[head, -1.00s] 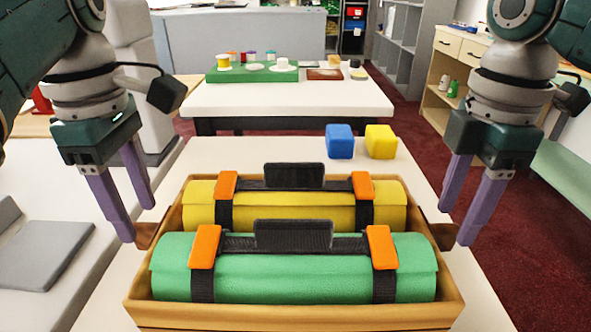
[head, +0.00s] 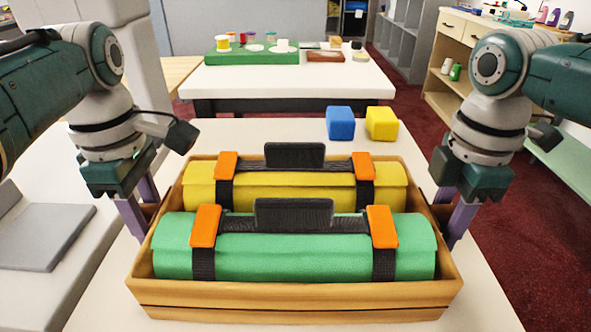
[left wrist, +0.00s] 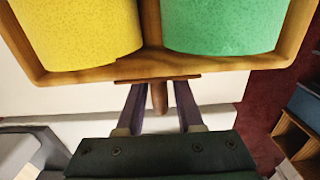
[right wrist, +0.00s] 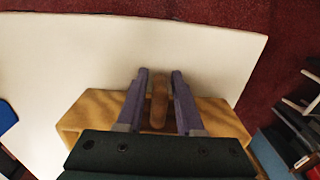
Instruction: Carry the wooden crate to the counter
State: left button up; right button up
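The wooden crate (head: 300,297) stands on a near white table, holding a yellow roll (head: 390,175) and a green roll (head: 300,264) with black straps and orange clips. My left gripper (head: 140,206) is at its left end. In the left wrist view a brown handle (left wrist: 159,98) lies between the two purple fingers, with gaps on both sides. My right gripper (head: 452,210) is at the right end. In the right wrist view the other handle (right wrist: 158,102) lies between its fingers, with narrow gaps. A white-topped counter (head: 290,83) stands beyond the near table.
A blue cube (head: 340,123) and a yellow cube (head: 382,123) sit on the near table behind the crate. The far counter holds a green tray (head: 240,57), spools and a brown block (head: 325,57); its front part is clear. Shelving and a cabinet stand at right.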

pick_arm(q)
grip_shut()
pick_arm(e)
grip_shut()
pick_arm(q)
jog(key=shift+r, duration=0.1)
dwell(0.7)
